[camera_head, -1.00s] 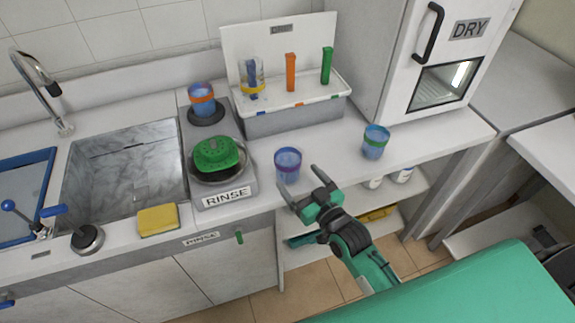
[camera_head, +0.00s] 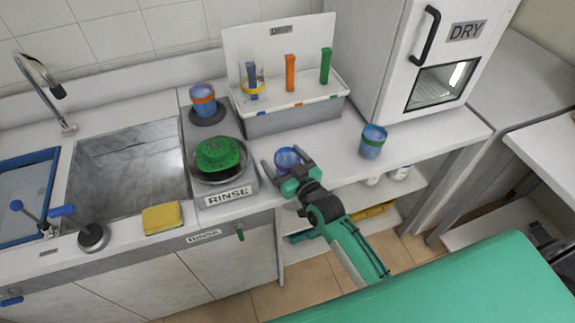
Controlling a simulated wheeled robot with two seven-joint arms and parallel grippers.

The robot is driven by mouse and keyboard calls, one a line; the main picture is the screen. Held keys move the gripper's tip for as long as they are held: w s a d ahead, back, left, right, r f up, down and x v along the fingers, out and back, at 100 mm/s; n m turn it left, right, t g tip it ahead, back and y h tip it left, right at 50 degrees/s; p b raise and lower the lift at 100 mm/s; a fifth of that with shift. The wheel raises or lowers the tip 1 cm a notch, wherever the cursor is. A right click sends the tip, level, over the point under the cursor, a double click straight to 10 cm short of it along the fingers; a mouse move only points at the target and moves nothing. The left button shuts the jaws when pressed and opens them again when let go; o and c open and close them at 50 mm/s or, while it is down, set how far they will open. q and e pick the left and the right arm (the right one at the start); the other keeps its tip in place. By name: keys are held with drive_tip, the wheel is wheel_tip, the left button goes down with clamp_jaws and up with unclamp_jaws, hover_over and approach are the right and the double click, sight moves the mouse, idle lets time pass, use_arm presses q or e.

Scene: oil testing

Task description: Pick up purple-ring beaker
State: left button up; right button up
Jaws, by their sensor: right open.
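The purple-ring beaker (camera_head: 287,156) is a blue cup with a purple rim. It stands on the counter to the right of the rinse station, and its lower part is hidden behind my right gripper. My right gripper (camera_head: 287,163) is open, with one finger to the left of the beaker and the other to its right. I cannot tell whether the fingers touch it. My left gripper is not in view.
A green-ring beaker (camera_head: 373,142) stands to the right on the counter (camera_head: 330,150). The rinse station (camera_head: 230,196) with a green scrubber (camera_head: 218,153) is at the left. An orange-ring beaker (camera_head: 203,100) and a drain rack (camera_head: 290,122) are behind. The sink (camera_head: 130,170) is further left.

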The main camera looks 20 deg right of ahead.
drive_tip(key=c, duration=1.1)
